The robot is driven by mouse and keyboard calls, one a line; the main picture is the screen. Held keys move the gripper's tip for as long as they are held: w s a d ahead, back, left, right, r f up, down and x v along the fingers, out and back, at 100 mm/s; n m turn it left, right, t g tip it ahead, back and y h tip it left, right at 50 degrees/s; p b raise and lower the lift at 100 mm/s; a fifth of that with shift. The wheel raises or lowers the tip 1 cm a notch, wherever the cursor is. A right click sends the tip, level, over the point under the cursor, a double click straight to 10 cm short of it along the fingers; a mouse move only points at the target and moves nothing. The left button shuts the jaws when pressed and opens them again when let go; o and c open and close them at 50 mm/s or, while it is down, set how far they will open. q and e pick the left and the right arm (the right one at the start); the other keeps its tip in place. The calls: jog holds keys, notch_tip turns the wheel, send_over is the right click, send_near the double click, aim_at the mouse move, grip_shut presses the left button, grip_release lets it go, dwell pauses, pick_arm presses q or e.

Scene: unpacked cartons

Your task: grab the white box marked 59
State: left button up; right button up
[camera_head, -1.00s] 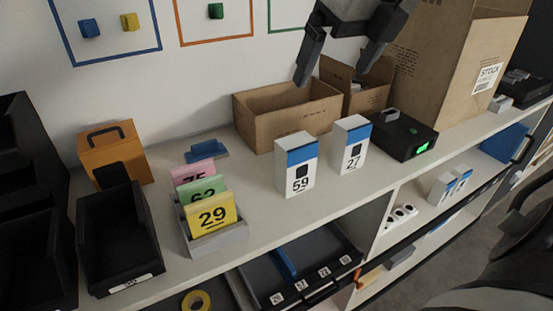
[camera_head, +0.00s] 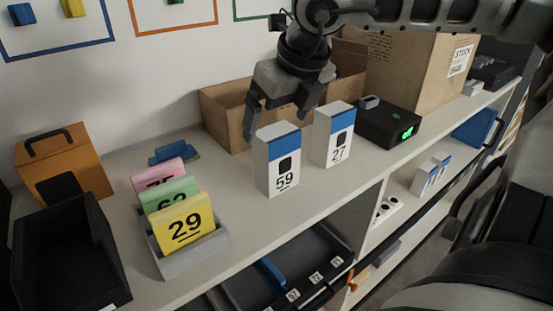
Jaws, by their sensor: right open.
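The white box marked 59 (camera_head: 278,165) stands upright on the shelf top, with a blue band near its top and a dark patch on its front. A similar white box marked 27 (camera_head: 334,135) stands upright just to its right. My right gripper (camera_head: 275,130) is open, pointing down, above and behind the two boxes. Its left finger is near the back of the box marked 59, and its right finger is above the gap between the boxes. Nothing is between the fingers that I can see. My left gripper is not in view.
An open carton (camera_head: 222,118) stands behind the boxes. A black device (camera_head: 388,124) with a green display is to the right. A grey holder (camera_head: 195,258) with numbered cards is on the left, beside a black bin (camera_head: 70,255). Clear shelf surface lies around the box fronts.

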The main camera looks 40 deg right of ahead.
aim_at(277, 131)
jog(key=shift+d+p+x, duration=0.15)
jog(key=shift+p+x, duration=0.05)
jog(key=shift+x, duration=1.35)
jog(key=shift+d+p+x, duration=0.15)
jog(key=shift+p+x, duration=0.05)
jog(key=shift+x, duration=1.35)
jog(key=c, duration=1.2)
jog(key=shift+r, duration=0.1)
